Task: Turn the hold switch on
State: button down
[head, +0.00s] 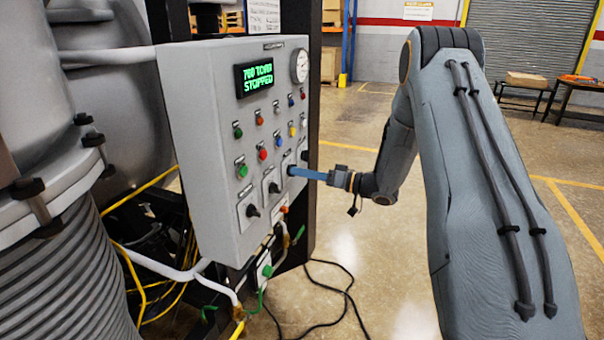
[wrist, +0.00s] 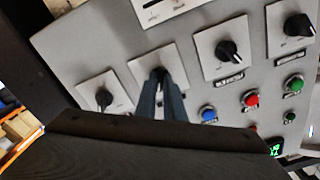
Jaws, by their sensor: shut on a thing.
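A grey control panel (head: 215,120) has a row of black rotary switches on white plates along its lower front. My gripper (head: 291,171), with blue fingers, reaches the panel from the right. Its fingers are shut on the third switch from the left. In the wrist view, my gripper (wrist: 162,82) closes around the black knob of that switch (wrist: 159,73), second from the left there; the fingers hide most of the knob. The labels are too small to read, so I cannot tell which is the hold switch. The display (head: 254,77) shows green text, "700 TORR STOPPED".
Other rotary switches (head: 250,210) (wrist: 228,52) and several coloured buttons (head: 262,154) sit close to my gripper. A round gauge (head: 299,66) is at the panel's top right. Cables (head: 335,290) lie on the floor below. The floor right of the panel is mostly open.

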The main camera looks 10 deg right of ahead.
jog(key=c, duration=1.9)
grip_release()
jog(key=shift+o, duration=0.2)
jog(key=shift+d, duration=0.1)
jog(key=b+v, duration=0.2)
jog(key=v, duration=0.5)
jog(key=shift+s+d+b, duration=0.25)
jog(key=shift+d+b, duration=0.05)
jog(key=shift+b, duration=0.05)
